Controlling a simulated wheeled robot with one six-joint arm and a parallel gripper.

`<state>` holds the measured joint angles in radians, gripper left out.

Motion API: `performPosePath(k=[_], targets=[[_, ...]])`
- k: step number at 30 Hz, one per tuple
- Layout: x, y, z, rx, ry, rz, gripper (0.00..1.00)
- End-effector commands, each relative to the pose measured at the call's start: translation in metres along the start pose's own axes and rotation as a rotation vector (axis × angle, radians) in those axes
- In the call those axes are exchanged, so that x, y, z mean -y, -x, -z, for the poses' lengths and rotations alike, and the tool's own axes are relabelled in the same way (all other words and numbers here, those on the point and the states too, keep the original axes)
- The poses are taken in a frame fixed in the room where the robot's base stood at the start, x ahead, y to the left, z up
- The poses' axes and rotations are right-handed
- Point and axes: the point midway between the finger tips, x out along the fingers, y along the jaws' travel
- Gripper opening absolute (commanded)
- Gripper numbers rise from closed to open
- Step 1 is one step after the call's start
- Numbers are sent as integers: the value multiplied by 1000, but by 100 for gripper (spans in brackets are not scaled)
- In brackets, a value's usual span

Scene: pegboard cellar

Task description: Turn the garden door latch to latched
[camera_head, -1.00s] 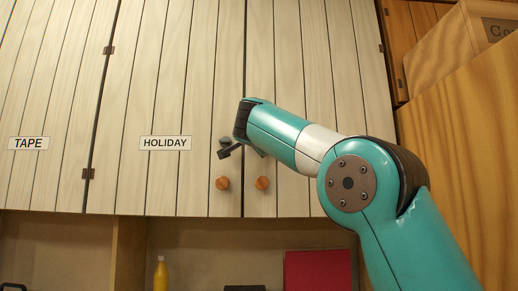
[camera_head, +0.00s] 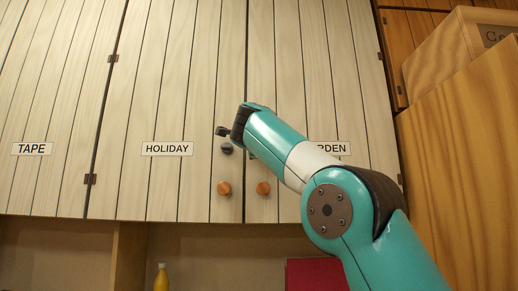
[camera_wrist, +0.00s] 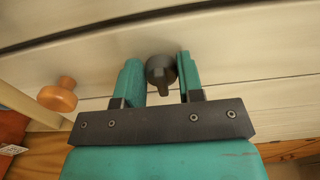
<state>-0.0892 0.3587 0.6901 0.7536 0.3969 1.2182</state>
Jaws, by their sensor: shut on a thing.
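The garden door (camera_head: 330,80) is the pale plank door right of the dark seam, its label (camera_head: 333,148) partly covered by my arm. Its latch is a dark round knob with a short pointer (camera_wrist: 161,72), seen in the wrist view. The pointer is toward the bottom of that picture, away from the seam. My gripper (camera_wrist: 162,78) has its two teal fingers on either side of this knob, shut on it. In the head view my wrist covers most of the gripper and the latch.
A round wooden knob (camera_head: 263,188) sits below the latch; it also shows in the wrist view (camera_wrist: 57,95). The holiday door (camera_head: 170,80) beside it has its own dark latch (camera_head: 227,149) and wooden knob (camera_head: 224,188). A wooden cabinet (camera_head: 460,170) stands at right.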

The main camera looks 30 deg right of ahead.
Motion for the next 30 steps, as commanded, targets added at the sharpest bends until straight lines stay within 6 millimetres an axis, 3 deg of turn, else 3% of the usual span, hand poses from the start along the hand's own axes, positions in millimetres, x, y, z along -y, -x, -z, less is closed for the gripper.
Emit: performPosePath(k=[15, 16, 18, 30], targets=[[0, 0, 0, -1, -21, -1, 11], [0, 0, 0, -1, -21, -1, 37], [0, 0, 0, -1, -21, -1, 53], [-1, 8, -1, 1, -21, 1, 55]])
